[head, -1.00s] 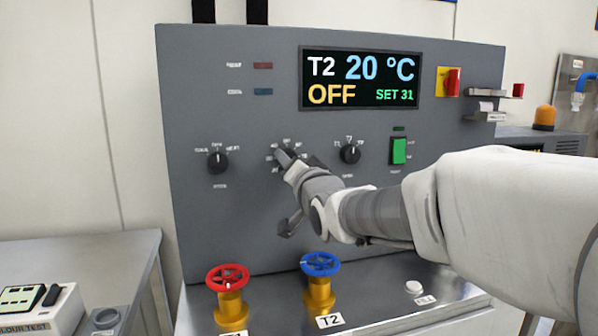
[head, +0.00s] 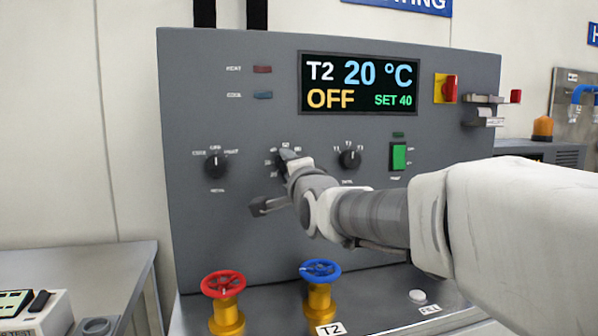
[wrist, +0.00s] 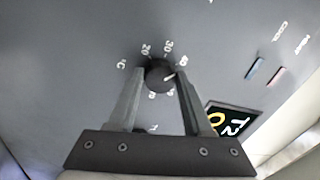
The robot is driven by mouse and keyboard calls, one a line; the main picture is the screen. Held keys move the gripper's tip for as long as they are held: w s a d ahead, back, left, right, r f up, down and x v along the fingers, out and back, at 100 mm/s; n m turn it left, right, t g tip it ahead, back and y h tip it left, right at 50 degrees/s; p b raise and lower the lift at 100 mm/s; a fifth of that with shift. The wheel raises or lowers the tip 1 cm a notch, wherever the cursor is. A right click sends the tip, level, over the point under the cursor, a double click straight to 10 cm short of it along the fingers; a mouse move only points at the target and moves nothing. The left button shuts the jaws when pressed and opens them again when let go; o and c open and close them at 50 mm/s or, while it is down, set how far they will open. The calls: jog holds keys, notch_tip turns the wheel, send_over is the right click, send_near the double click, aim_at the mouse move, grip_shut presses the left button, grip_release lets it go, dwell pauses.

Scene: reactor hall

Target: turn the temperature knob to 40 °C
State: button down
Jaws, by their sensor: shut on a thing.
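The temperature knob (head: 281,161) is a small black dial on the grey control panel (head: 230,225), mostly hidden behind my gripper in the head view. In the wrist view the knob (wrist: 158,72) sits between the two fingertips, ringed by white numbers and a °C mark. Its white pointer mark is on the right side; its exact number is hard to read there. My gripper (head: 289,158) is shut on the knob. The display (head: 360,83) reads T2, 20 °C, OFF and SET 40.
Another black knob (head: 216,166) is to the left and a selector knob (head: 349,159) to the right, close to my wrist. A green switch (head: 398,157) is further right. A red valve wheel (head: 229,284) and a blue one (head: 320,270) stand below.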

dwell(0.4)
jog(key=shift+c, duration=1.6)
grip_release()
jog(key=shift+s, duration=0.1)
jog(key=p+v, duration=0.1)
jog(key=v, duration=1.6)
jog(key=shift+s+f, duration=0.1)
